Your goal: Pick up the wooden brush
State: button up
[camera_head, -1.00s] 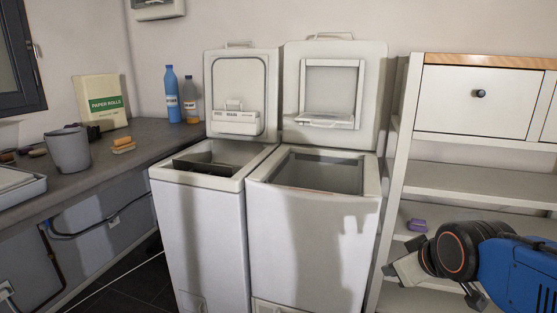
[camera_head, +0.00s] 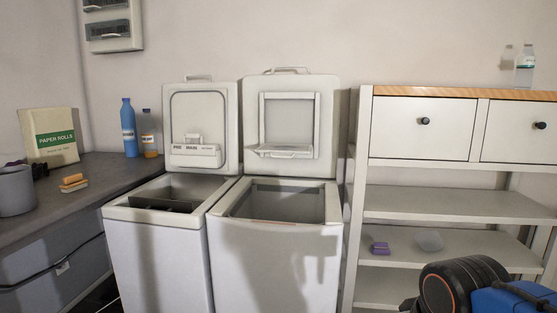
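A small tan and orange block-like item (camera_head: 73,183), possibly the wooden brush, lies on the dark counter (camera_head: 110,178) at the left; I cannot tell for sure that it is a brush. No other thing in view is clearly a wooden brush. My arm's black wrist, with an orange ring, and its blue link show at the bottom right, in front of the shelf unit. My gripper's fingers are below the picture, so their opening is hidden. My wrist is far to the right of the tan item.
Two white top-loading washers (camera_head: 160,255) stand with lids up between counter and shelf unit (camera_head: 440,205). A grey bucket (camera_head: 15,190), paper rolls box (camera_head: 50,135), blue bottle (camera_head: 129,128) and orange bottle (camera_head: 149,135) are on the counter. A purple block (camera_head: 380,248) is on a shelf.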

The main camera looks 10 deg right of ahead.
aim_at(72, 183)
jog(key=u, duration=1.25)
